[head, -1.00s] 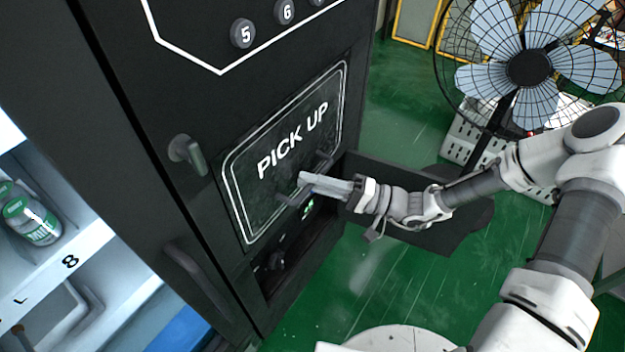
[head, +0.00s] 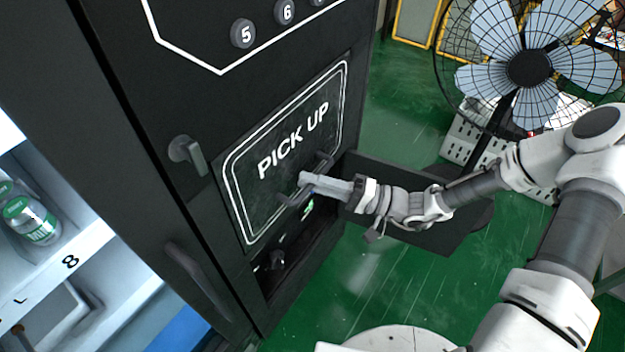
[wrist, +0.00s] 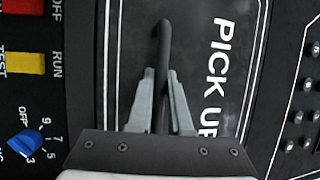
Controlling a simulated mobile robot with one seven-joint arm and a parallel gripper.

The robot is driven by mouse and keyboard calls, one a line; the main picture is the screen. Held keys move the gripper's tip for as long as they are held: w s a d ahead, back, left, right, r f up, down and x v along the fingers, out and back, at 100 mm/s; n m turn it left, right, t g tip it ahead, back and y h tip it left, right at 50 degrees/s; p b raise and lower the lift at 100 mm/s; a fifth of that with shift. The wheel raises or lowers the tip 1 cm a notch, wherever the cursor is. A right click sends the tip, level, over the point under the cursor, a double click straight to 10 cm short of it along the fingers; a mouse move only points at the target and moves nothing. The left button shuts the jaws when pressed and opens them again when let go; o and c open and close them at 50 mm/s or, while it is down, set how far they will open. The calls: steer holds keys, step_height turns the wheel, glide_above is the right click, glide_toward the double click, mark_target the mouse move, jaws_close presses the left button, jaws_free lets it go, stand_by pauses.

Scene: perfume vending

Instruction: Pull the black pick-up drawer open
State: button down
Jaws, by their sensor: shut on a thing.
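The black pick-up drawer (head: 255,205) has a white outline and the words PICK UP on its front. It sits in the dark vending machine and looks flush with the panel around it. Its black bar handle (head: 322,165) sticks out below the lettering. My gripper (head: 305,182) is at the middle of this handle. In the wrist view my gripper (wrist: 161,88) has one finger on each side of the handle (wrist: 162,45) and is shut on it. The drawer front (wrist: 200,60) shows behind the fingers.
A dark flap (head: 420,215) stands open to the right, beneath my forearm. A fan (head: 528,70) stands behind it on the green floor (head: 390,290). Another handle (head: 187,153) and an open shelf with cans (head: 32,220) are at left. The wrist view shows a blue knob (wrist: 25,143).

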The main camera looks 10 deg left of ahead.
steer(key=s+d+p, duration=0.1)
steer(key=s+d, duration=0.4)
steer(key=d, duration=0.7)
steer(key=s+d+p, duration=0.2)
steer(key=s+d, duration=0.3)
steer(key=d, duration=0.7)
steer(key=c, duration=0.8)
jaws_free()
steer(key=shift+c, duration=0.2)
steer(key=d+f, duration=0.3)
steer(key=d, duration=1.4)
steer(key=shift+d, duration=0.15)
